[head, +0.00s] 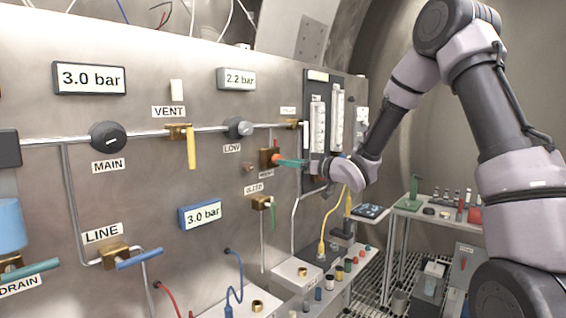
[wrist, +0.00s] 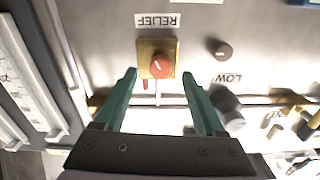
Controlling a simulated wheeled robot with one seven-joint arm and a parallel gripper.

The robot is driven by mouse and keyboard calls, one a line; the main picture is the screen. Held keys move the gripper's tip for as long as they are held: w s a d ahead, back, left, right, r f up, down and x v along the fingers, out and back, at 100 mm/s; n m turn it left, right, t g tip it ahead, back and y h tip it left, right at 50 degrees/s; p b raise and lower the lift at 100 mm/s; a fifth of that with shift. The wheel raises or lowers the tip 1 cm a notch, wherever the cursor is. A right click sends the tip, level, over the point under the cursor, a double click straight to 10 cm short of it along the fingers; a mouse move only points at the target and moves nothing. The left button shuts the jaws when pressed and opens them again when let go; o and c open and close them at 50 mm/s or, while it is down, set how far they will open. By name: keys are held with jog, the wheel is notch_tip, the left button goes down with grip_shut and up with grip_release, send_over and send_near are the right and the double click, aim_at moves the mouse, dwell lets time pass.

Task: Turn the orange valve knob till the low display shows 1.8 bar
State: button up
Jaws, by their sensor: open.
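The orange-red valve knob (head: 275,157) sits on a brass block on the panel. In the wrist view, the knob (wrist: 160,66) is under an upside-down RELIEF label and shows a pale mark. My gripper (head: 281,162) has its teal fingers pointing at the panel, right at the knob. In the wrist view, the open fingers (wrist: 158,76) stand apart on either side of the knob, with clear gaps. I cannot tell how far the tips reach over it. The low display (head: 237,79), above the grey LOW knob (head: 239,127), reads 2.2 bar.
The VENT valve's yellow lever (head: 191,148) and the black MAIN knob (head: 108,137) are to the left. A small dark knob (wrist: 221,50) is beside the orange one. A green lever (head: 272,216) hangs below. Two other displays read 3.0 bar. Clear flow tubes stand at right.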

jog(key=shift+x, duration=2.05)
grip_shut()
jog(key=shift+n, duration=3.8)
